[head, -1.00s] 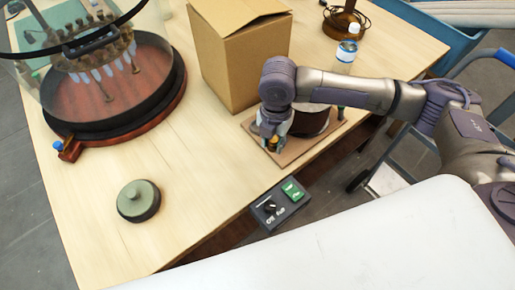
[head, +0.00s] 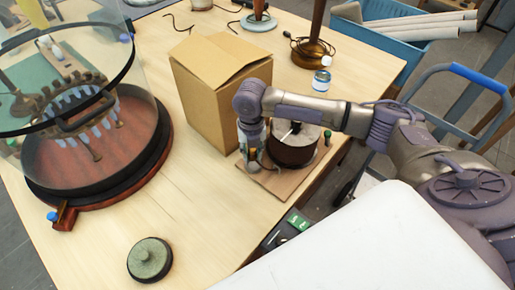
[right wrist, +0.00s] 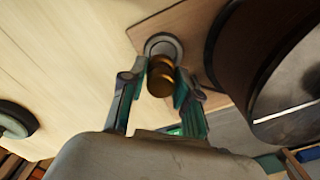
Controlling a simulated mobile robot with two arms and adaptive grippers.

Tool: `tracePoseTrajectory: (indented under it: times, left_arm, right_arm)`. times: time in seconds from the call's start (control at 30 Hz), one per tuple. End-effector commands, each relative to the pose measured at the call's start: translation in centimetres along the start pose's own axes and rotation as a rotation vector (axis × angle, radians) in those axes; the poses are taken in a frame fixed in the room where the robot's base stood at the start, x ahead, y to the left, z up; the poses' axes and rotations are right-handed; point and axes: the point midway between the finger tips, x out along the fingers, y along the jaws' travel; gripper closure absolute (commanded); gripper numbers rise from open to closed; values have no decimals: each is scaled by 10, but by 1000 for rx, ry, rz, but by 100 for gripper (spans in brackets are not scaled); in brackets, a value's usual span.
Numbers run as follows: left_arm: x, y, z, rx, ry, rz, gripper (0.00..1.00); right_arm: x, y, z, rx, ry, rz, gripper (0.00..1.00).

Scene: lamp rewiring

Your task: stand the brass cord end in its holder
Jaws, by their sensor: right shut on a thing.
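The brass cord end (right wrist: 160,80) is a short ribbed brass piece between the fingers of my right gripper (right wrist: 158,92) in the right wrist view. A round grey holder (right wrist: 163,43) sits on a wooden board (right wrist: 181,26). The brass end overlaps the holder in the picture; I cannot tell whether it is seated in it or just above. In the head view my right gripper (head: 253,163) points down at the left side of the board (head: 283,188), and its fingers largely hide the brass end. My left gripper is not in view.
A dark brown drum (head: 294,151) stands on the board close to the right gripper. A cardboard box (head: 207,108) is just behind. A glass-covered round base (head: 107,190) stands left, a green-topped disc (head: 150,259) in front. The table between is clear.

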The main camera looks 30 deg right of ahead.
Motion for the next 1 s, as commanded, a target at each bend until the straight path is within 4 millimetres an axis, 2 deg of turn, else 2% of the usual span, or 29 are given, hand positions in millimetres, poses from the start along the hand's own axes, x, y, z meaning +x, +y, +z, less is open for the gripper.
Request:
tracePoseTrajectory:
  times: [0.17, 0.47, 0.57, 0.8, 1.0]
  left_arm:
    - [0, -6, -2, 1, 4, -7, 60]
    - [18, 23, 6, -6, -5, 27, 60]
    - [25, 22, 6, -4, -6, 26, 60]
    - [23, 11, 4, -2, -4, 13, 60]
    - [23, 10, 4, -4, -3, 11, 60]
  right_arm:
    - [8, 0, 3, -30, 2, -5, 100]
    - [25, -1, 3, -30, 1, -5, 100]
    - [32, -1, 3, -30, 0, -5, 100]
    - [38, 0, 3, -29, 1, -5, 100]
    - [39, 0, 3, -29, 1, -5, 100]
